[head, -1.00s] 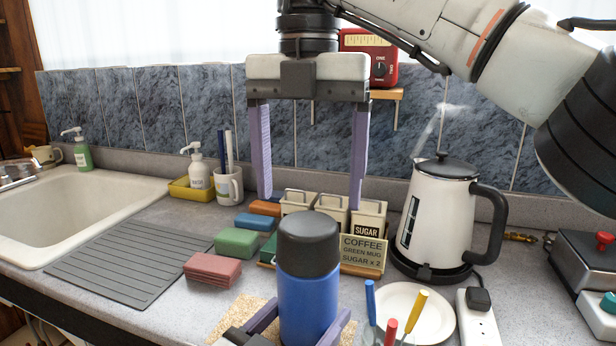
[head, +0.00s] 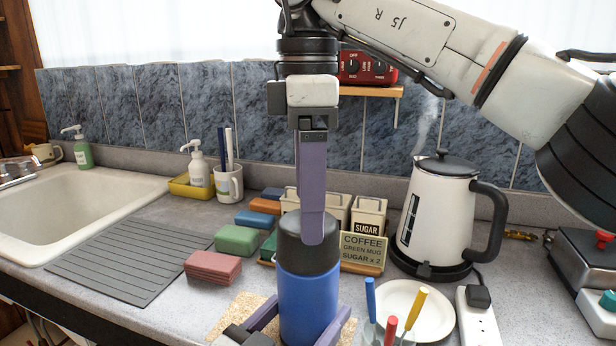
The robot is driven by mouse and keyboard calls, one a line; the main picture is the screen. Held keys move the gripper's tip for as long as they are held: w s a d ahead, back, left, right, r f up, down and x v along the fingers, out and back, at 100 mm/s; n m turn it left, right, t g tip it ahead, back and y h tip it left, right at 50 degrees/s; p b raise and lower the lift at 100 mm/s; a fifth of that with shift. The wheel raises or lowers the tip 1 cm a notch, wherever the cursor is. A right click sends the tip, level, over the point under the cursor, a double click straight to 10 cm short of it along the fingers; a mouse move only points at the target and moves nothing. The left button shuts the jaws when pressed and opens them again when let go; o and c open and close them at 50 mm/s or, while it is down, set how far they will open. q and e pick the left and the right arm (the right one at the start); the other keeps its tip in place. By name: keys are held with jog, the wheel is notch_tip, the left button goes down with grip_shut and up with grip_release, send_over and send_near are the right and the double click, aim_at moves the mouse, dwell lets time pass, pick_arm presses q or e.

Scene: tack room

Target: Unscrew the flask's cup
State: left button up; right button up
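The flask (head: 306,305) stands upright at the front of the counter, with a blue body, a dark band and a dark grey cup (head: 289,228) on top. My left gripper (head: 300,325) comes from the bottom edge, its purple fingers shut on the flask's body, one on each side. My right gripper (head: 314,235) points straight down over the flask, turned edge-on to the camera. Its near finger hangs in front of the cup and overlaps it. The far finger is hidden, so whether the fingers press the cup cannot be told.
A white kettle (head: 435,220) stands to the right behind a white plate (head: 420,318) and colored-handled tools (head: 390,330). Canisters and a coffee card (head: 362,250) stand close behind the flask. Colored blocks (head: 237,240) lie left, beside the drying mat (head: 130,262) and sink.

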aim_at(308, 287)
jog(key=shift+f, duration=2.8)
jog(key=shift+c, duration=0.5)
